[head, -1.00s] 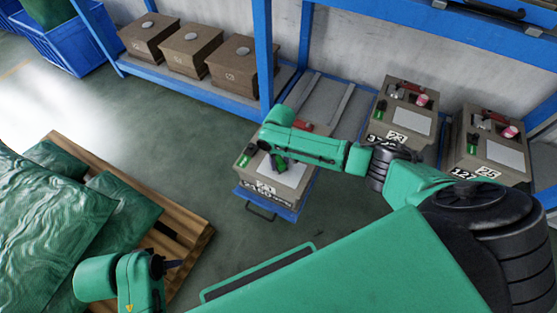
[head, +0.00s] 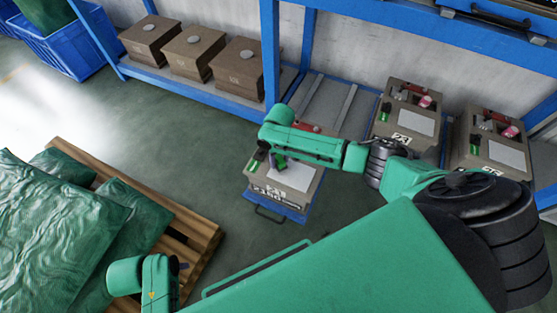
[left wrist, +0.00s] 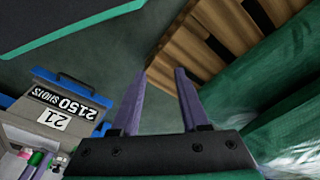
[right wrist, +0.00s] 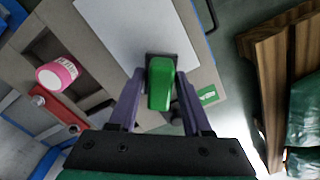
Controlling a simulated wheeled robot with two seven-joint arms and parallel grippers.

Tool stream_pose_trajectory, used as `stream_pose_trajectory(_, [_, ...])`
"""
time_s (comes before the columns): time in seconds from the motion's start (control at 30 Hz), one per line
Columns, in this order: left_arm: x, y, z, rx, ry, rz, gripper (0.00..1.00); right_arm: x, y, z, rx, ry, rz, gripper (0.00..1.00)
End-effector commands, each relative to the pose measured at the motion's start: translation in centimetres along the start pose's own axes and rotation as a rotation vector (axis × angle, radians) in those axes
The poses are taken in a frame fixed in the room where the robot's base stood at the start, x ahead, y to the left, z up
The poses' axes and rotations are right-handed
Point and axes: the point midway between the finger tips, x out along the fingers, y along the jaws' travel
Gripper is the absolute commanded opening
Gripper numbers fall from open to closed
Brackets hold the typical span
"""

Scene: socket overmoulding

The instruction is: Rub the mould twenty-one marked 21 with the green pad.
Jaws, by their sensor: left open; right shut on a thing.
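The mould 21 (head: 291,201) is a grey-brown box with a pale plate on top, standing on a blue base. Its side labels "21" and "2150 SHOTS" (left wrist: 72,101) show upside down in the left wrist view. My right gripper (head: 278,162) is over the mould's top, partly hidden by my arm. It is shut on the green pad (right wrist: 160,84), whose dark underside lies at the edge of the pale plate (right wrist: 150,28). I cannot tell if they touch. My left gripper (left wrist: 157,78) is open and empty, beside the mould and near the pallet.
Two similar moulds (head: 405,115) (head: 490,145) stand at the right. Several brown boxes (head: 190,50) sit on a blue shelf (head: 215,95). A pink-and-white cylinder (right wrist: 57,74) lies on the mould's top. A wooden pallet (head: 190,222) holds green sacks (head: 60,220). The floor (head: 180,140) between is clear.

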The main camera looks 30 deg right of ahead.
Motion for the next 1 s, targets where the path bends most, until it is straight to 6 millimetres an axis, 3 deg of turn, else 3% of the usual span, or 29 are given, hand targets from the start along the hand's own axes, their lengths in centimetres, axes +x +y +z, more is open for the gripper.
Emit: stream_pose_trajectory(1.0, [7.4, -1.6, 4.2, -0.014, -0.028, -0.034, 0.45, -3.2, 0.9, 0.2, 0.003, -0.001, 0.0, 0.0])
